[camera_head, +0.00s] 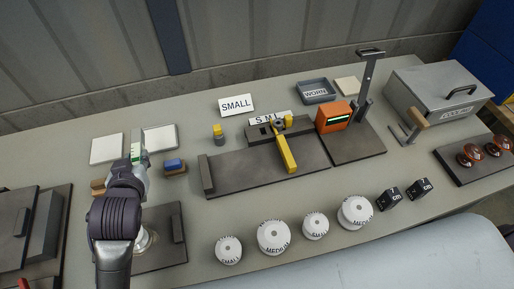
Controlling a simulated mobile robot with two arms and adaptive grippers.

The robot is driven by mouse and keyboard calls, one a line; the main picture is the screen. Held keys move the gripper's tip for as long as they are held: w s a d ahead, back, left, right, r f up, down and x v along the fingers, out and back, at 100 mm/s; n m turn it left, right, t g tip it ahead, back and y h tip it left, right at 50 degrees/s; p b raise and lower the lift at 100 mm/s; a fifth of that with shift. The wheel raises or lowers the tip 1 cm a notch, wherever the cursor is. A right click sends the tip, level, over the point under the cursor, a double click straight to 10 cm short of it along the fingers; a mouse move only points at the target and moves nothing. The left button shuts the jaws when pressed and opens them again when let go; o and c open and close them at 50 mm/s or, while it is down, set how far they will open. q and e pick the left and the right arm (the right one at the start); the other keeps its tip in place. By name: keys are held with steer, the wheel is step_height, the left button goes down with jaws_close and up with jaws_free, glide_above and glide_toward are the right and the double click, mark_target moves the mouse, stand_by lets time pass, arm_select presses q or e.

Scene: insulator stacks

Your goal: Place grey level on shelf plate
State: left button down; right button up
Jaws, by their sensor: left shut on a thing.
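My left gripper (133,173) reaches up from the lower left and is shut on the grey level (138,150). The level is a pale grey bar with a green patch, held roughly upright in the picture. Its lower part is hidden by the gripper. It shows between two pale flat plates, a left one (106,149) and a right one (160,138). I cannot tell which is the shelf plate, or whether the level touches either. My right gripper is not in view.
A dark fixture with a yellow lever (286,153) fills the middle. Several white discs (273,237) line the front. A metal box (438,92) stands at the right.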

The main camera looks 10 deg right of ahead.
arm_select(q)
steer(key=shift+d, duration=0.15)
steer(key=shift+a, duration=0.2)
steer(key=shift+w+a+f, duration=0.55)
steer(key=shift+w+a, duration=0.1)
steer(key=shift+a, duration=0.05)
steer(key=w+a+f, duration=0.2)
steer(key=w+a+f+p, duration=0.1)
steer(key=w+a, duration=0.1)
steer(key=w+a+f, duration=0.2)
steer(key=w, duration=0.1)
steer(key=shift+a+f, duration=0.25)
steer(key=shift+f, duration=0.1)
steer(key=shift+w+a+f, duration=0.1)
steer(key=shift+f, duration=0.1)
step_height(320, 180, down, 3)
steer(key=shift+f+p, duration=0.15)
steer(key=shift+p, duration=0.25)
steer(key=shift+f, duration=0.3)
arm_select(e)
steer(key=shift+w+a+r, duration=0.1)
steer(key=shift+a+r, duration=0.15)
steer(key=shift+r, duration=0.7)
arm_select(q)
steer(key=shift+f, duration=0.1)
